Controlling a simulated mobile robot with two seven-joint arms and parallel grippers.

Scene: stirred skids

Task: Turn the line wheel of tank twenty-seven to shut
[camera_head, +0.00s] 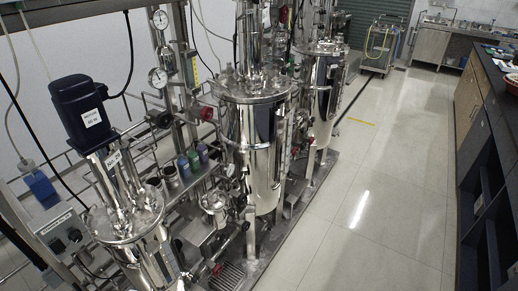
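Three shiny steel tanks stand in a row on skids: a near one (148,254) under a dark blue motor, a middle one (262,150) and a far one (325,95). White labels sit on the motor (78,108) and its neck, but I cannot read a tank number. A red wheel (206,113) is on the piping left of the middle tank. A small red handle (217,268) shows low by the near tank, and another red part (295,150) is right of the middle tank. I cannot tell which wheel belongs to tank twenty-seven, or its position. Neither gripper is in view.
Pipes, gauges (158,77) and a grey control box (62,235) crowd the left. A clear tiled floor aisle (375,190) runs along the right of the skids. A dark-topped bench (490,85) borders the aisle. A cart (380,48) stands at the back.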

